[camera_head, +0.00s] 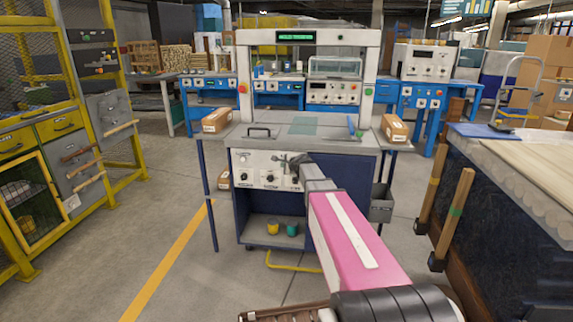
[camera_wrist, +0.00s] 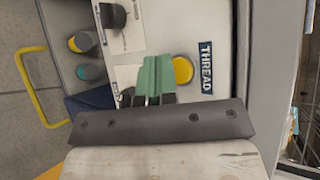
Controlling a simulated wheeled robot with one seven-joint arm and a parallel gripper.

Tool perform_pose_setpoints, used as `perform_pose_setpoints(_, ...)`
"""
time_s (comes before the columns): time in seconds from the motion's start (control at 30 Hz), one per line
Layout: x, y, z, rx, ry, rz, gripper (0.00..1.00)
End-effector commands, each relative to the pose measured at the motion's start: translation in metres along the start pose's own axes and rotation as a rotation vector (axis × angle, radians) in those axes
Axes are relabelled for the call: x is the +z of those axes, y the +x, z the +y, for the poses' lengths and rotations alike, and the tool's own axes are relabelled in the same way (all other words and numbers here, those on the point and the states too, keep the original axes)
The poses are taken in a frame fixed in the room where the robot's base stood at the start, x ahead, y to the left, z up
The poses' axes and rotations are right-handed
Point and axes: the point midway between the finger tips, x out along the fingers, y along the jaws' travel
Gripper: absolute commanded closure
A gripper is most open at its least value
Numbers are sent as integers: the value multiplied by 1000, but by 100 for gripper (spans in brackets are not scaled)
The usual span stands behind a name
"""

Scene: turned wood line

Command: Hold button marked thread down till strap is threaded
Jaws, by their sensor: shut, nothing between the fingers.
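The strapping machine (camera_head: 310,130) stands ahead, with a grey top, a tall arch and a white control panel (camera_head: 262,170) on its front. In the wrist view, a round yellow button (camera_wrist: 184,70) sits on the panel beside a dark label reading THREAD (camera_wrist: 206,68). My gripper (camera_head: 296,165) is at the right part of the panel and hides the button in the head view. In the wrist view its green fingers (camera_wrist: 155,76) are shut and empty, just left of the button. I cannot tell whether they touch it. I cannot make out the strap.
A lit green display (camera_head: 296,37) tops the arch; its lettering is too small to read surely. Dark knobs (camera_wrist: 112,16) are on the panel. A workbench (camera_head: 530,165) stands close on the right, a yellow rack (camera_head: 50,140) on the left. Floor left of the machine is clear.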

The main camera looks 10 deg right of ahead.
Motion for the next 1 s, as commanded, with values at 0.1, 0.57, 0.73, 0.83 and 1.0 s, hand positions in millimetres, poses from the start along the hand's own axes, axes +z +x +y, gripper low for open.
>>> perform_pose_setpoints(0.1,0,0,0,0,0,0,100)
perform_pose_setpoints(0.57,-4,6,-4,0,0,0,100)
perform_pose_setpoints(0.73,-4,6,-4,0,0,0,100)
perform_pose_setpoints(0.83,-4,6,-4,0,0,0,100)
perform_pose_setpoints(1.0,-5,6,-5,0,0,0,100)
